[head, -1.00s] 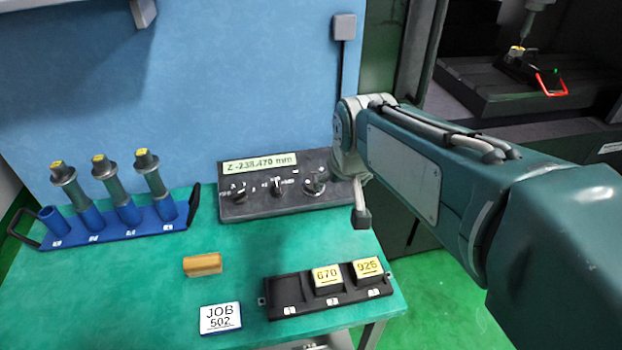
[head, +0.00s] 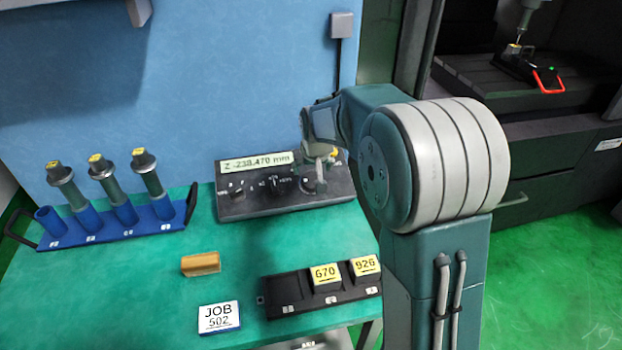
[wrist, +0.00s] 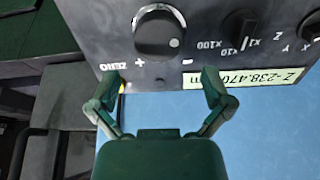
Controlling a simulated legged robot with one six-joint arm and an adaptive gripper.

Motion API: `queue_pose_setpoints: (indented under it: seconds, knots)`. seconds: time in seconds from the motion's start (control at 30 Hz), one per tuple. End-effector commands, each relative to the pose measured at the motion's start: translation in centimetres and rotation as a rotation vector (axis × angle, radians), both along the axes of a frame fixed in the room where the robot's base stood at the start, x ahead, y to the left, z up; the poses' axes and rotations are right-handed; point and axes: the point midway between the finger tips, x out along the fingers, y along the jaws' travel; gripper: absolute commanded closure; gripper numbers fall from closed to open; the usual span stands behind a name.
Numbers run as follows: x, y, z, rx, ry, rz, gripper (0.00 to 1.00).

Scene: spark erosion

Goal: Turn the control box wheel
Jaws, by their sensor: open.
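The control box (head: 250,208) is a dark sloped panel at the back of the green table, with a display reading Z -238.470 mm. Its wheel (wrist: 160,32) is a round dark knob with a pale dot, at the top of the wrist view, with plus, minus and ZERO marks beside it. My gripper (wrist: 161,84) is open and empty in the wrist view, its two fingertips spread to either side just below the wheel and apart from it. In the head view my gripper is over the box's right end and partly hides the wheel.
Selector knobs (wrist: 238,28) sit beside the wheel. A blue rack (head: 110,228) with several cylindrical holders stands at left. A yellow-brown block (head: 200,263), a JOB 502 card (head: 219,317) and a black tray (head: 290,310) with blocks 670 and 926 lie in front.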

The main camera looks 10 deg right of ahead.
Motion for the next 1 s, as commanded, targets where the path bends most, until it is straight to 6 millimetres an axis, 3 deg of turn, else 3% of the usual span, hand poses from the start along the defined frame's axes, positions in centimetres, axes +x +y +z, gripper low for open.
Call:
queue_pose_setpoints:
  seconds: [0.3,0.7,0.87,1.0]
  knots:
    - [1.9,-0.1,-4.7,0.0,0.0,-0.001,0.0]
    - [2.2,-0.1,-5.5,0.0,-0.001,0.0,0.0]
    - [2.2,-0.1,-5.5,0.0,-0.001,0.0,0.7]
    - [2.3,-0.1,-5.5,0.0,0.0,0.0,0.7]
